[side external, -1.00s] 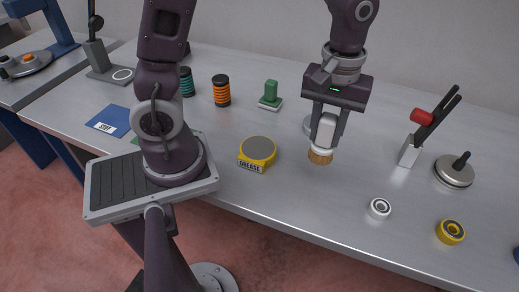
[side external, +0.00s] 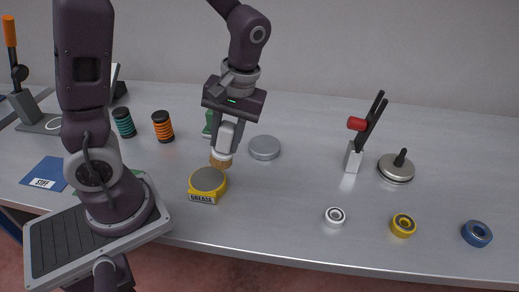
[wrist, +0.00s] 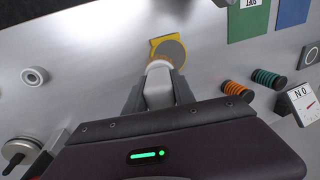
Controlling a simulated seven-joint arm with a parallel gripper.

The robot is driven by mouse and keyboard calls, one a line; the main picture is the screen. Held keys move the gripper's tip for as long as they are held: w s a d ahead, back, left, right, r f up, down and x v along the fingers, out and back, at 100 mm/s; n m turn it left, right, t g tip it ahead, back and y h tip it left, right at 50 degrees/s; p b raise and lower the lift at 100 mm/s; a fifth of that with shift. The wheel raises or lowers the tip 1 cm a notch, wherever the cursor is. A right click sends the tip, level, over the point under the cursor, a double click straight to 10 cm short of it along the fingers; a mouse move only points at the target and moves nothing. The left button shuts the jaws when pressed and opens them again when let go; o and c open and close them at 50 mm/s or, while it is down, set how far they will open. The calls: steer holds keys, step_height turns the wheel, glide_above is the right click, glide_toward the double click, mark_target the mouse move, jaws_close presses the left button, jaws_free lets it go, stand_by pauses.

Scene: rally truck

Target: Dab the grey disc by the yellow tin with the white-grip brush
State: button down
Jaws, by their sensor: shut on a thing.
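The yellow tin (side external: 206,187), labelled GREASE, stands near the table's front edge with a round grey top; it also shows in the wrist view (wrist: 155,43). A plain grey disc (side external: 264,147) lies flat behind it, to the right; I do not make it out in the wrist view. My gripper (side external: 226,140) is shut on the brush's white grip (wrist: 158,70). The brush points down, its tan bristles (side external: 220,161) by the tin's back right rim, left of the grey disc. I cannot tell whether the bristles touch the tin.
An orange spool (side external: 162,126) and a teal spool (side external: 124,122) stand to the left. A green block behind my gripper is partly hidden.

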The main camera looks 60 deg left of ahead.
mark_target(212, 157)
steer(key=a, duration=0.1)
steer(key=s+a, duration=0.2)
steer(key=shift+s+r+g+y, duration=0.15)
steer(key=shift+r+g+y, duration=0.1)
steer(key=shift+g+y, duration=0.15)
steer(key=shift+s+a+f, duration=0.1)
steer(key=shift+a+f, duration=0.05)
steer(key=shift+f, duration=2.8)
steer(key=shift+f, duration=0.65)
steer(key=shift+r, duration=3.55)
